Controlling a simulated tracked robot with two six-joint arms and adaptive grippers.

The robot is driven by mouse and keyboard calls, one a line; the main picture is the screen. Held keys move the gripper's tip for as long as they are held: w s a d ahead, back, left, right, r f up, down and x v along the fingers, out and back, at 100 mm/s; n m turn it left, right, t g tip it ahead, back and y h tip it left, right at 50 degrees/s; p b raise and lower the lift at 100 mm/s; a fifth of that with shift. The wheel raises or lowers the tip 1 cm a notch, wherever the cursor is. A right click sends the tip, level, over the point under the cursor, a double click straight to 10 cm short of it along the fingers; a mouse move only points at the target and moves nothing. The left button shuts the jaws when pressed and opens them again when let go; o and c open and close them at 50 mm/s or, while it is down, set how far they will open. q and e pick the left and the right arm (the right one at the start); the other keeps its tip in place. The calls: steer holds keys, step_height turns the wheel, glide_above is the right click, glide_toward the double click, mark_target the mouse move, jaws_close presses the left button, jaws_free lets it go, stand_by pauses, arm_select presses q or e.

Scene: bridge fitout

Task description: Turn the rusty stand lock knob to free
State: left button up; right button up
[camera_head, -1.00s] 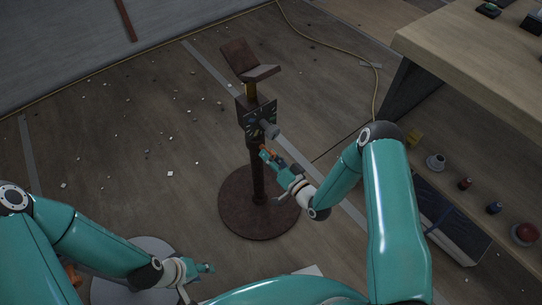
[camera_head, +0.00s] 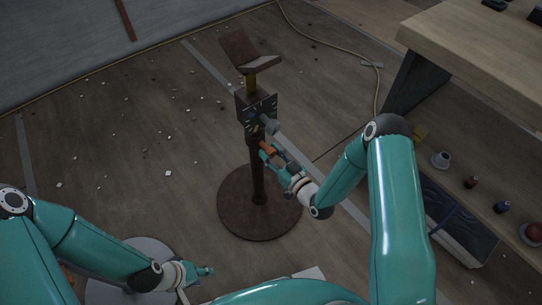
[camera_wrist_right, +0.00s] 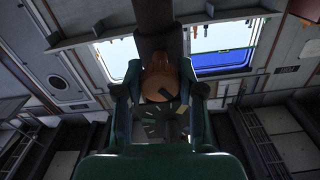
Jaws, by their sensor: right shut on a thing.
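The rusty stand (camera_head: 257,180) stands upright on a round base, with a V-shaped cradle on top. A dark dial plate (camera_head: 246,108) with light marks and a grey round part (camera_head: 270,126) sit on its upper column. An orange-brown lock knob (camera_head: 266,147) shows just below the plate. My right gripper (camera_head: 272,157) is at this knob. In the right wrist view the knob (camera_wrist_right: 160,84) sits between my two fingers, shut on it, with a dark mark on its face and the marked plate (camera_wrist_right: 158,126) below. My left gripper (camera_head: 205,271) is low at the left, away from the stand; its jaw opening is unclear.
A wooden bench (camera_head: 475,55) stands at the right. A yellow cable (camera_head: 377,88) runs across the floor behind the stand. Small debris lies on the floor at left.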

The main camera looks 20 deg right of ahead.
steer(key=n+b, duration=0.1)
steer(key=n, duration=0.1)
steer(key=n+b, duration=0.3)
steer(key=shift+d+f+n, duration=0.1)
steer(key=shift+f+n, duration=0.2)
steer(key=n+b, duration=0.3)
steer(key=shift+n+b, duration=0.4)
steer(key=shift+r+n+b, duration=0.1)
steer(key=shift+n+b, duration=0.65)
steer(key=shift+n, duration=0.15)
steer(key=o, duration=1.2)
steer(key=shift+r, duration=0.1)
steer(key=shift+c, duration=0.2)
steer(key=v, duration=0.7)
steer(key=shift+s, duration=0.25)
